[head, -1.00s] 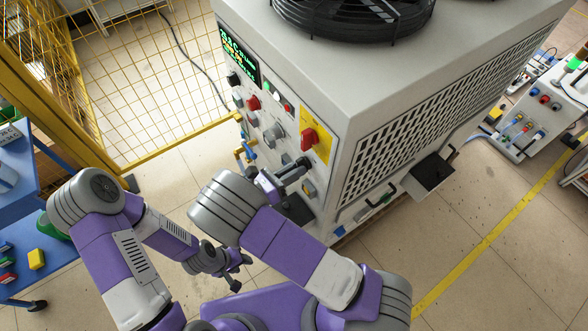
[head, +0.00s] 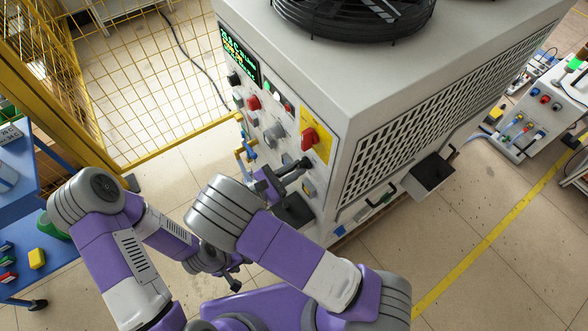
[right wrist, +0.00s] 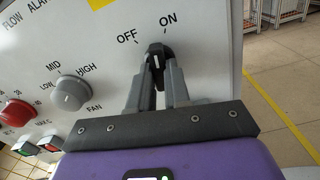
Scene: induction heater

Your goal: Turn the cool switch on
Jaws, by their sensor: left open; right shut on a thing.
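The cool switch (right wrist: 156,56) is a small black knob with a white mark, below the OFF and ON labels on the pale panel in the right wrist view. Its mark points roughly straight up in that picture, between the two labels; its exact setting is hard to tell. My right gripper (right wrist: 158,77) is shut on the knob, one grey finger on each side. In the head view my right gripper (head: 303,164) is at the lower part of the heater's front, and the knob is hidden there. My left gripper (head: 236,279) hangs low, open and empty, away from the panel.
The heater cabinet (head: 330,70) carries a red rotary switch (head: 309,139) on yellow, and a grey fan knob (right wrist: 71,92) and red knob (right wrist: 17,112) left of the gripper. A yellow fence (head: 130,90) stands left. A blue cart (head: 50,265) is at far left.

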